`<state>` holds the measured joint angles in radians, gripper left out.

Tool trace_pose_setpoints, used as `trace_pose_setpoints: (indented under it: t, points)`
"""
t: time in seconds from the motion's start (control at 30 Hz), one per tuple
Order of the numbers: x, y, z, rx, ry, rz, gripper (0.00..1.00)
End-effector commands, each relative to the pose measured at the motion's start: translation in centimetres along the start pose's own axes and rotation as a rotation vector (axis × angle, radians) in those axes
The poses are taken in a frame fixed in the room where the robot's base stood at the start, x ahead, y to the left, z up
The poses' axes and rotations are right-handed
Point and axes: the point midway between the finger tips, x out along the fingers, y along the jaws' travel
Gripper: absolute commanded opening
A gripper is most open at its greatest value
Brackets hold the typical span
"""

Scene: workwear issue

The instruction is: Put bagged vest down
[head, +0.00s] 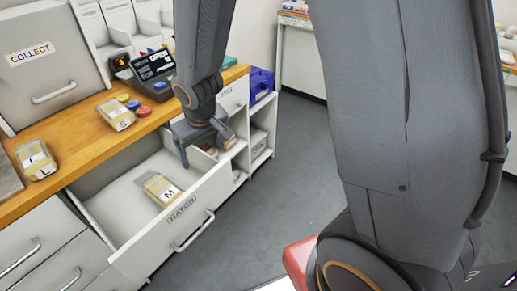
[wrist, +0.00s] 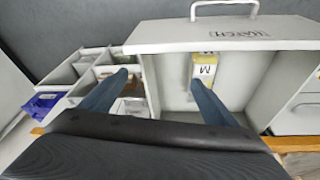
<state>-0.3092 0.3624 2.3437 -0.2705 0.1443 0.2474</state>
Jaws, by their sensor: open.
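A yellow-and-white bagged vest marked M (head: 161,188) lies flat in a pulled-out white drawer (head: 190,213) labelled HATCH. The vest also shows in the wrist view (wrist: 203,70), close to the tip of the right-hand finger, which partly covers it. My gripper (head: 206,152) is open and empty, above the drawer's right side and apart from the vest in the head view. In the wrist view, my gripper's two fingers (wrist: 160,82) are wide apart, with the drawer's side wall between them.
Bagged vests marked L (head: 37,160) and S (head: 117,114) lie on the wooden counter (head: 75,145), near coloured discs (head: 133,105) and a dark terminal (head: 154,68). A COLLECT cabinet (head: 50,60) stands at left. A blue bin (head: 262,84) sits right of the drawer. Grey floor is clear.

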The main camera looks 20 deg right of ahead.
Motion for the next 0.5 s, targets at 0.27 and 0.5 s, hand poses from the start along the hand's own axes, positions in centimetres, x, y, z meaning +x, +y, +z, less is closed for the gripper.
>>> trace_pose_setpoints:
  t: [0.27,0.5]
  points:
    - [-7.8,8.5,9.6,0.252,-0.133,0.038,0.82]
    - [-9.8,9.4,12.9,0.322,-0.176,0.024,0.82]
